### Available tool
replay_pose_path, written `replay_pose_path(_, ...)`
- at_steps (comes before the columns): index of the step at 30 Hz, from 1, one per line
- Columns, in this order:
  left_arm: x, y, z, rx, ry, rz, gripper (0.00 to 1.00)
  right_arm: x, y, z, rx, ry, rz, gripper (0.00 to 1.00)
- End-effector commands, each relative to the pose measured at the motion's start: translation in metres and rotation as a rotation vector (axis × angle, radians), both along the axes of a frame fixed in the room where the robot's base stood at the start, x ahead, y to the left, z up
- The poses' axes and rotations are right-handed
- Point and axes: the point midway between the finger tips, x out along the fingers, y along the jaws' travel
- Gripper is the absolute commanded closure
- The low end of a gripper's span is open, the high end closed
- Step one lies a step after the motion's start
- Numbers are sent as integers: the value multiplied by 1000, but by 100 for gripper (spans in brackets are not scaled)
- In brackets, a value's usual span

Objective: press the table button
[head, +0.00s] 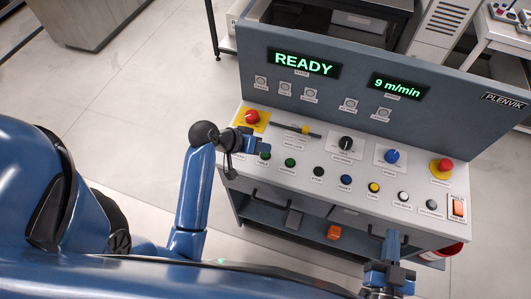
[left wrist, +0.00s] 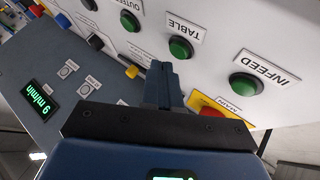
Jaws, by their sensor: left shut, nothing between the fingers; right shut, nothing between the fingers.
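The table button is the green button (head: 265,155) second from the left in the front row of the sloped control panel (head: 300,140). In the left wrist view the green button (left wrist: 180,47) has a label reading TABLE beside it. My left gripper (head: 264,147) is shut and empty, with its tips close to this button in the head view. In the left wrist view the shut fingers (left wrist: 158,72) point towards the button row, and a gap shows between the tips and the button. My right gripper (head: 392,240) is shut and empty, in front of the panel's right part.
A green INFEED button (left wrist: 245,86) and another green button (head: 290,162) flank the table button. The display (head: 303,63) reads READY.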

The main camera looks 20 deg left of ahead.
Motion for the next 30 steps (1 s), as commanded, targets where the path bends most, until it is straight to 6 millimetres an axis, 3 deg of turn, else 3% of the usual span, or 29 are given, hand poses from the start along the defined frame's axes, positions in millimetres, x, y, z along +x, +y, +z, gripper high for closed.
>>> replay_pose_path(30, 0, 0, -8, 0, 0, 0, 100, 0, 0, -1, 0, 0, 0, 100)
